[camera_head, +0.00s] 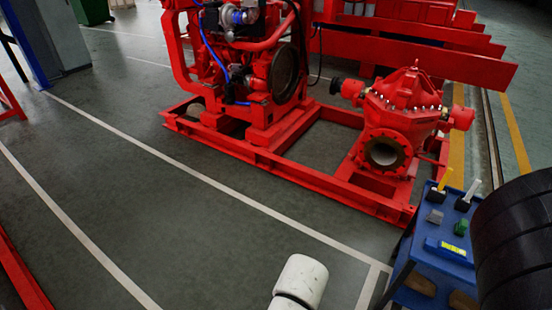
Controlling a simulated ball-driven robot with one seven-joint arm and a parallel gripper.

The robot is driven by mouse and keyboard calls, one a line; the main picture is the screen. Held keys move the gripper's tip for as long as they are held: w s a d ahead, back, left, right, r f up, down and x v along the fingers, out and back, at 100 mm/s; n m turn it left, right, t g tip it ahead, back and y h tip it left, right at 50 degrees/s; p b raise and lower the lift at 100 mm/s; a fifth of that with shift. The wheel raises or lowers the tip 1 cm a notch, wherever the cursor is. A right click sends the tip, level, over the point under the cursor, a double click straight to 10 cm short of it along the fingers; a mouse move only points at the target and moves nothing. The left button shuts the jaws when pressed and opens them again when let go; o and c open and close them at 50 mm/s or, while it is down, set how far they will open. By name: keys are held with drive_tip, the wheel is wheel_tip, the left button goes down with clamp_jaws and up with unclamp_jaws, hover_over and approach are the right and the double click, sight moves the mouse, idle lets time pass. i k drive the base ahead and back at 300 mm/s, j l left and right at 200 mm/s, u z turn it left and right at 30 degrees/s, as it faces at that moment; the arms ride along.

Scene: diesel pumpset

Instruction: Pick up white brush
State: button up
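A blue cart (408,254) stands at the lower right, partly cut off by the frame and by a black ribbed form. On its top, a small brush with a white handle (473,189) stands with its handle pointing up and to the right, and its base is dark. It is at the cart's far right corner, close to the black form. A similar brush with a yellow handle (445,179) stands just left of it. My gripper is not in view. A white rounded part of my arm shows at the bottom centre, well left of the cart.
A green item (460,228), a grey item (435,216) and a blue-and-yellow box (449,250) share the cart top. Brown items (421,284) show lower down. A red pump (403,105) on a red frame (245,151) stands behind. The grey floor at left is clear.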

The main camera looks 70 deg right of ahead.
sight(477, 182)
drive_tip(key=z, duration=3)
drive_tip(key=i+j, duration=0.15)
drive_tip(key=j, duration=0.25)
drive_tip(key=i+j+u, duration=0.1)
drive_tip(key=j, duration=0.35)
drive_tip(key=i+j, duration=0.2)
drive_tip(key=j, duration=0.2)
drive_tip(key=i+j, duration=0.15)
drive_tip(key=j, duration=0.25)
drive_tip(key=u, duration=0.05)
